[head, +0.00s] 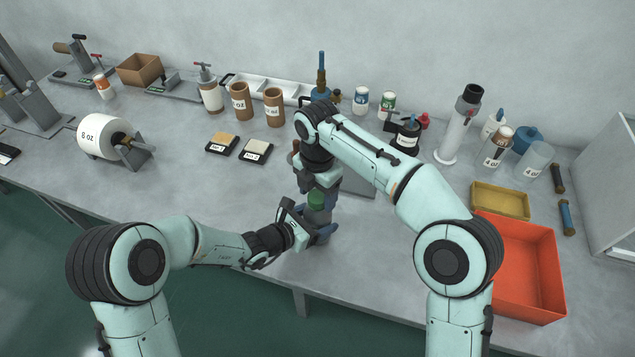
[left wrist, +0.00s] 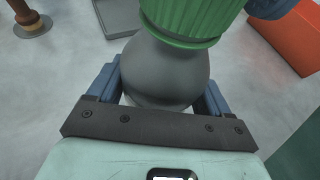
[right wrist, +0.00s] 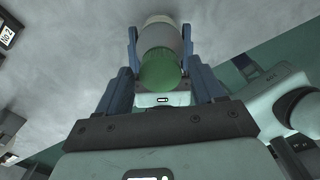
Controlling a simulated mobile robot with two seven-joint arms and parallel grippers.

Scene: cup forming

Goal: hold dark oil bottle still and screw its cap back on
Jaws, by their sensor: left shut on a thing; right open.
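The dark grey bottle (head: 318,217) stands upright near the table's front edge, and its rounded body fills the middle of the left wrist view (left wrist: 165,72). The ribbed green cap (head: 316,198) sits at its top; I cannot tell how tightly it is seated. It also shows in the left wrist view (left wrist: 190,18) and the right wrist view (right wrist: 161,72). My left gripper (head: 318,232) is shut on the bottle's body, one blue finger on each side. My right gripper (right wrist: 160,80) is open above, its fingers apart on either side of the cap; contact is not visible.
An orange-red tray (head: 522,262) and a yellow tray (head: 500,200) lie to the right. Two small scales (head: 256,150) lie behind left. A grey block (head: 358,182) and a brown-handled tool (left wrist: 30,18) stand close behind the bottle.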

